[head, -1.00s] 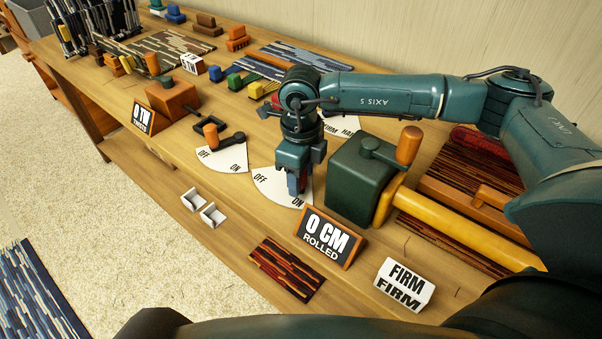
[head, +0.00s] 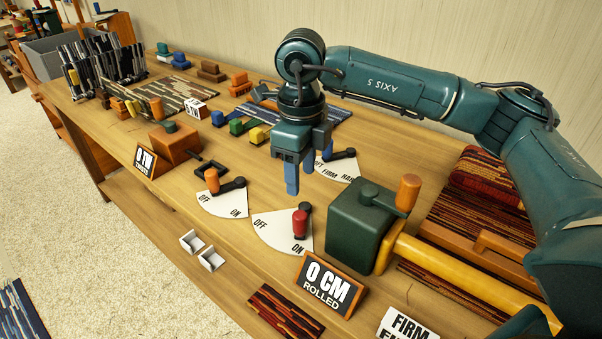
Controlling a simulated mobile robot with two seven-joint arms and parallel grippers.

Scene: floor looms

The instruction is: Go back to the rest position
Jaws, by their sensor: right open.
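My right gripper (head: 299,178) hangs in the air above the bench, fingers pointing down and open, with nothing between them. It is above and behind the red-knobbed lever (head: 300,223) and apart from it. That lever stands on a white dial (head: 268,232) marked OFF and ON, near the ON side. My right arm reaches in from the right over the green crank box (head: 352,228). My left gripper is not in view.
The wooden bench (head: 190,215) carries an orange-knobbed lever (head: 212,181), an orange crank box (head: 174,144), a 0 CM sign (head: 328,285), a yellow roller (head: 470,285) and a striped textile (head: 475,212). A rack of dark rods (head: 95,70) stands far left. The wall rises behind.

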